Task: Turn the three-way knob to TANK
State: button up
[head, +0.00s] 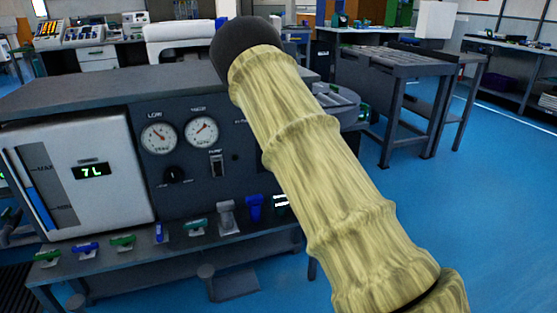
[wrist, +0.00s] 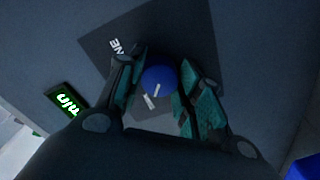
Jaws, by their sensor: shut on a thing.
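In the wrist view a round blue knob (wrist: 158,80) with a short white line on it sits on a dark square plate (wrist: 98,44). My gripper (wrist: 160,66) has its two teal-padded fingers on either side of the knob, closed on it. In the head view my sleeved arm covers the gripper and this knob.
A green-lit display (wrist: 66,102) is left of the knob. In the head view the grey console (head: 190,135) has two gauges, a black dial (head: 173,175) and a white tank panel (head: 85,180) reading 7 L. Several blue and green handles line the ledge below.

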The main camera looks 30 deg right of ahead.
jog(key=o, duration=1)
jog(key=shift+o, duration=0.2)
jog(key=shift+s+f, duration=0.1)
jog(key=shift+s, duration=0.05)
jog(key=v, duration=1.1)
jog(key=shift+s+a, duration=0.2)
jog(key=shift+s, duration=0.2)
jog(key=shift+f, duration=0.1)
